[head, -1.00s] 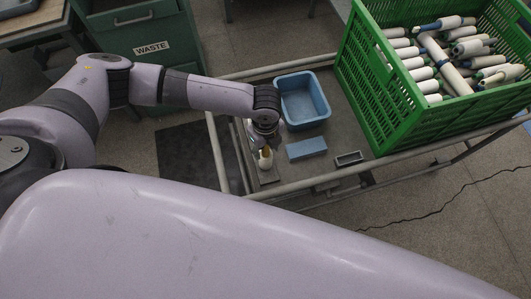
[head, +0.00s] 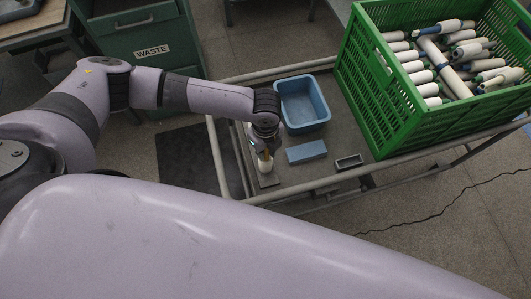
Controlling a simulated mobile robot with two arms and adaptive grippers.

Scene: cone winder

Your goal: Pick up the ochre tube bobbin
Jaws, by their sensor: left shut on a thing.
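The ochre tube bobbin (head: 265,165) is at the left front of the cart, above or on a small grey plate. Its pale wound body shows below a short ochre tube end. My left gripper (head: 264,150) comes down over it from above and is shut on its tube end. The fingers are small and partly hidden by the wrist. I cannot tell whether the bobbin still touches the plate. My right gripper is out of view.
A blue tray (head: 303,103) and a blue block (head: 307,151) lie right of the gripper. A small dark-rimmed box (head: 349,161) sits near the front rail. A green crate (head: 398,110) full of bobbins stands at the right. A green WASTE cabinet (head: 150,72) stands behind.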

